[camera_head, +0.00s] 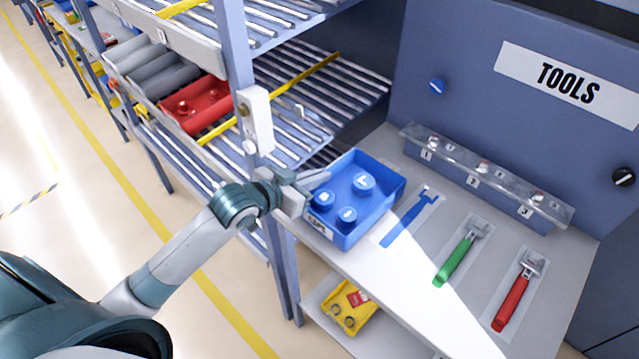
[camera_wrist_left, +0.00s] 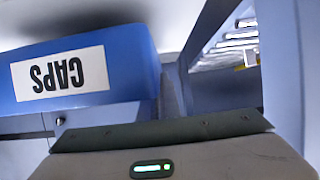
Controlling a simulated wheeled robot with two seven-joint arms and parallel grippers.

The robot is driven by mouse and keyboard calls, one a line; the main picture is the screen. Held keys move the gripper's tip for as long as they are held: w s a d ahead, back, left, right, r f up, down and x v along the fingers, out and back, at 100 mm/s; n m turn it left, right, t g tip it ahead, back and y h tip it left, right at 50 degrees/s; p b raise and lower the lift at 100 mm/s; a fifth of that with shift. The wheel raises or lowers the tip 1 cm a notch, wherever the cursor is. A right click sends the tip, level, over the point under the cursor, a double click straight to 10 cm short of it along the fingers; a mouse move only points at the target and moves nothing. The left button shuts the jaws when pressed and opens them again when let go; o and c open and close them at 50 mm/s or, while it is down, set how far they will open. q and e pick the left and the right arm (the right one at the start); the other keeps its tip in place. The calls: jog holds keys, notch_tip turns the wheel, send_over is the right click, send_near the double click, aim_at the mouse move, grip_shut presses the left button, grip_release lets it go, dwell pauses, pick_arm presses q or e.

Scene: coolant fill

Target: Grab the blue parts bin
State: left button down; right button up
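The blue parts bin (camera_head: 371,219) sits at the left end of the grey counter, with 3 round blue caps inside and a white label on its front. In the left wrist view the bin (camera_wrist_left: 135,60) fills the upper left, its "CAPS" label upside down. My left gripper (camera_head: 306,190) is at the bin's left side, with its fingertips at the left wall and rim. The fingers are partly hidden, so I cannot tell whether they grip the wall. My right gripper is not in view.
A shelf post (camera_head: 240,90) with a white box stands close to my left gripper. A red bin (camera_head: 198,104) is on the roller shelf. A blue tool shape, a green tool (camera_head: 455,262) and a red tool (camera_head: 512,302) lie right of the bin. A yellow bin (camera_head: 350,304) is below.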

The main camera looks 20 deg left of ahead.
pick_arm(q)
jog(key=shift+d+r, duration=0.2)
jog(key=shift+r, duration=0.7)
jog(key=s+d+r+b, duration=0.1)
jog(key=d+r+b, duration=0.1)
jog(key=d+r, duration=0.4)
jog(key=d, duration=0.5)
jog(key=shift+s+r, duration=0.35)
jog(key=shift+r, duration=0.05)
